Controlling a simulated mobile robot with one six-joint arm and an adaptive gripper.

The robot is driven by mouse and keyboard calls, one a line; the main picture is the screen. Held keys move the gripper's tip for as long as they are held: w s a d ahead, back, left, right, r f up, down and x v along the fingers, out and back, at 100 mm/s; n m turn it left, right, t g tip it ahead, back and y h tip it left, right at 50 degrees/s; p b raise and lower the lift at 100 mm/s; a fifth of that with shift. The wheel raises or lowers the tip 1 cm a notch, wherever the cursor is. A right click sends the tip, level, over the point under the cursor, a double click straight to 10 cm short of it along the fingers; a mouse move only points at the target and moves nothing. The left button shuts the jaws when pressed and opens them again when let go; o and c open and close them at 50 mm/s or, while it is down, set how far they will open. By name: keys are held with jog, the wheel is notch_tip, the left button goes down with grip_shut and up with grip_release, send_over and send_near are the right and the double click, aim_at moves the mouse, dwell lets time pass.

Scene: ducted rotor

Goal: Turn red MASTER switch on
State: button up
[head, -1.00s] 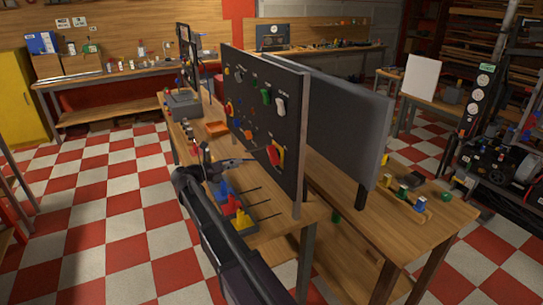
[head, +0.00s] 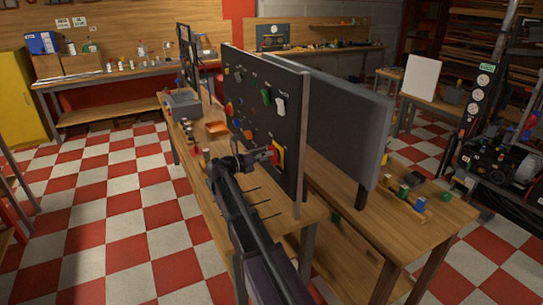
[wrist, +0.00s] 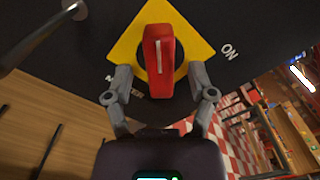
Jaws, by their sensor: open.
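The red MASTER switch (wrist: 159,62) is a long red handle with a white line on a yellow diamond plate (wrist: 125,45). In the wrist view it points almost straight up and down, and the word ON stands to its right. My gripper (wrist: 160,80) is open, with one finger on each side of the handle's lower part. Gaps show between the fingers and the handle. In the head view my gripper (head: 265,156) is at the yellow plate (head: 279,153) low on the black panel and partly hides the switch. The lettering at lower left is partly covered by a finger.
The black panel (head: 248,85) stands upright on a wooden bench (head: 290,215) and carries several other coloured controls. A grey board (head: 345,120) stands behind it. Thin rods stick out below my arm. An orange tray (head: 217,128) lies farther back.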

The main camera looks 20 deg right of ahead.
jog(key=shift+d, duration=1.1)
grip_shut()
